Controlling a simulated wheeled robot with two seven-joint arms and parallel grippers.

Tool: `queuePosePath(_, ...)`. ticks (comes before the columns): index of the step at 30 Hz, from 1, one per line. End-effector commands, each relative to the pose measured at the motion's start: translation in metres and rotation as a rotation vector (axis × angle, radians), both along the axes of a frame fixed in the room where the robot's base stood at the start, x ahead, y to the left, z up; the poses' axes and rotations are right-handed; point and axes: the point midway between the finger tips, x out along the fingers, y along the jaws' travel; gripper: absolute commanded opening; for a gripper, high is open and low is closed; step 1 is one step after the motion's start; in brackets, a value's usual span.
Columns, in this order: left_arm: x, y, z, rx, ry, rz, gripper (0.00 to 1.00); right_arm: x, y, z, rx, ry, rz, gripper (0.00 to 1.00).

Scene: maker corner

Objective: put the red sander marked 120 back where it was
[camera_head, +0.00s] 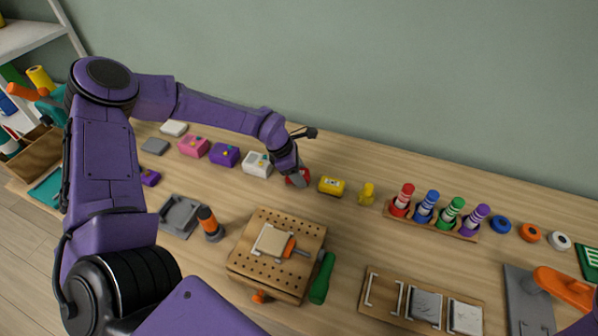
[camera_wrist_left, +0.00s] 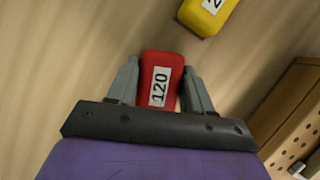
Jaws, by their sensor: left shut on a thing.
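The red sander marked 120 (camera_wrist_left: 161,75) is between the fingers of my left gripper (camera_wrist_left: 159,85) in the left wrist view, its label facing the camera. In the head view the red sander (camera_head: 303,177) shows partly behind my left gripper (camera_head: 296,178), low at the back of the workbench. I cannot tell whether it touches the bench top. My left gripper is shut on it. My right gripper is not in view.
A yellow block with a number label (camera_head: 332,186) is just right of the red sander. A white block (camera_head: 257,164) is to its left. A perforated wooden block (camera_head: 247,265) is in front.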

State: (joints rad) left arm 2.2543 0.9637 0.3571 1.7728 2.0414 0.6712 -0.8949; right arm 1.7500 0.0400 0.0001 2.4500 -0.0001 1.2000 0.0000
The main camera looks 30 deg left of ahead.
Motion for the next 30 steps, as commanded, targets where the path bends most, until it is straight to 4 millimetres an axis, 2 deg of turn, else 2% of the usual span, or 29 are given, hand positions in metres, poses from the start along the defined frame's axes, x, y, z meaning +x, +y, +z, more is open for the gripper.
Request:
queuePosePath(3,0.0,0.0,-0.004,-0.001,0.0,0.0,0.22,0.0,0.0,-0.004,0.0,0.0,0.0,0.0)
queuePosePath(4,0.0,0.0,-0.004,-0.001,0.0,0.0,0.54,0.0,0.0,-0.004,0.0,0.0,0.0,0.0)
queuePosePath(6,0.0,0.0,-0.002,-0.001,-0.001,0.0,0.76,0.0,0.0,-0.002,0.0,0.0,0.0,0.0)
queuePosePath(14,0.0,0.0,-0.002,0.0,0.0,0.0,0.76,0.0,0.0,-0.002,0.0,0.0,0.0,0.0)
queuePosePath(17,0.0,0.001,0.004,-0.001,-0.002,0.0,0.76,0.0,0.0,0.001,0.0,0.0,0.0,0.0)
queuePosePath(20,-0.003,0.006,0.021,-0.004,-0.007,0.002,0.76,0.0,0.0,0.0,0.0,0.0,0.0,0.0)
queuePosePath(27,-0.018,0.026,0.079,-0.003,-0.009,0.002,0.76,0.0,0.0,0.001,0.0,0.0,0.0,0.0)
queuePosePath(30,-0.023,0.032,0.096,-0.002,-0.005,0.0,0.76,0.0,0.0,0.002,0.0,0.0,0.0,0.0)
